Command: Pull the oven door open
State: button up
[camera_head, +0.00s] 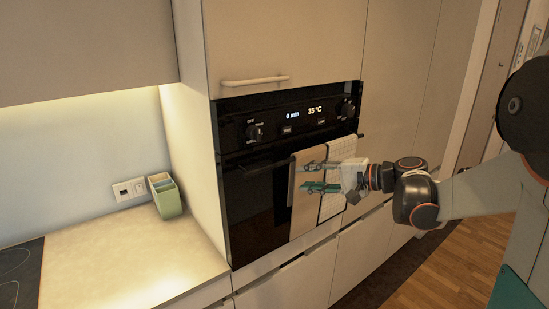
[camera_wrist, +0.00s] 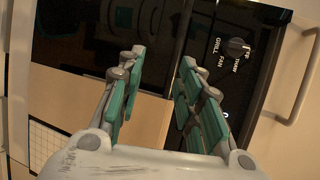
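The black oven door (camera_head: 258,205) is closed, in the tall cabinet in the head view. Its dark handle bar (camera_head: 262,166) runs across the top of the door, and a tan towel (camera_head: 305,215) and a white checked towel (camera_head: 335,205) hang over its right part. My gripper (camera_head: 304,177) is in front of the towels, pointing left, fingers spread. In the wrist view my gripper (camera_wrist: 160,88) is open, with teal pads apart and nothing clearly held between them. The dark oven front lies beyond the fingers. I cannot tell whether they touch the handle or towels.
The control panel with knobs (camera_head: 254,132) is above the door. A pale cabinet handle (camera_head: 254,81) is higher up; it also shows in the wrist view (camera_wrist: 298,85). A counter (camera_head: 130,265) with a green container (camera_head: 167,198) is at left. Wooden floor (camera_head: 455,265) is at right.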

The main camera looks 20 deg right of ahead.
aim_at(276, 166)
jog(key=shift+t, duration=0.4)
jog(key=x, duration=0.4)
jog(key=r+b+x, duration=0.1)
jog(key=x, duration=0.3)
jog(key=w+r+b+x, duration=0.1)
jog(key=x, duration=0.3)
jog(key=shift+s+d, duration=0.1)
jog(key=shift+d, duration=0.1)
grip_shut()
